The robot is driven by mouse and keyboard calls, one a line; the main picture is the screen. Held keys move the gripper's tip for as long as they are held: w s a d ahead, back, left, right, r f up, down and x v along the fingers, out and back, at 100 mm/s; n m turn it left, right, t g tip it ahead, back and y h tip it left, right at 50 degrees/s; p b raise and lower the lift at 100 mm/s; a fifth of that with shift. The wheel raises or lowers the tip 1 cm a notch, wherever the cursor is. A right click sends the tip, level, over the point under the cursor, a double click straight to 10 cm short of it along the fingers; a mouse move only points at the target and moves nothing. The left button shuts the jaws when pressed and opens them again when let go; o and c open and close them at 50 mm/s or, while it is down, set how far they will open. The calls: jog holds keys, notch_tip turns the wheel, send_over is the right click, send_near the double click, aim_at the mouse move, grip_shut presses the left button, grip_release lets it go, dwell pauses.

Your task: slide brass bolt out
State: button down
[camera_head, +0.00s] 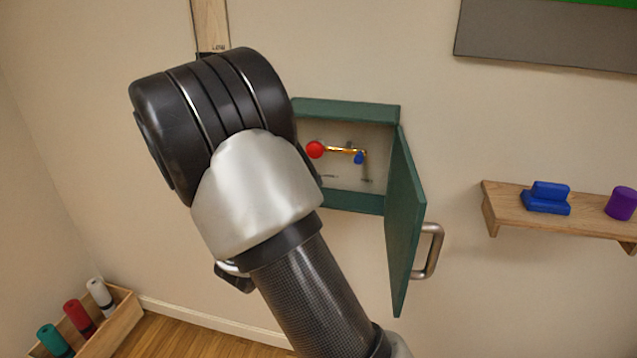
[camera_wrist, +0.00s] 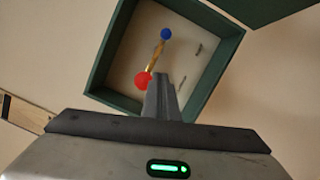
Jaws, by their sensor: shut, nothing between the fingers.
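The brass bolt (camera_head: 340,150) is a thin rod inside an open green wall cabinet (camera_head: 350,108). It has a red ball (camera_head: 315,149) at its left end and a blue knob (camera_head: 359,157) at its right end. In the wrist view the bolt (camera_wrist: 155,55) shows between the red ball (camera_wrist: 143,81) and the blue knob (camera_wrist: 166,33). My gripper (camera_wrist: 161,82) is shut and empty. In that view its fingertips show just beside the red ball; I cannot tell whether they touch it. In the head view my arm hides the gripper.
The cabinet door (camera_head: 404,225) stands open to the right, with a metal handle (camera_head: 432,250). A wooden shelf (camera_head: 560,213) at right holds a blue block (camera_head: 547,197) and a purple cylinder (camera_head: 621,203). A wooden box (camera_head: 122,318) with several rolls sits at lower left.

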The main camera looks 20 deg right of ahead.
jog(key=w+d+r, duration=0.1)
jog(key=w+d, duration=0.2)
jog(key=d, duration=0.6)
jog(key=shift+r+p, duration=0.4)
jog(key=s+d, duration=0.1)
jog(key=d, duration=0.1)
jog(key=s+d+b, duration=0.1)
jog(key=shift+s+d+b, duration=0.3)
jog(key=shift+d, duration=0.1)
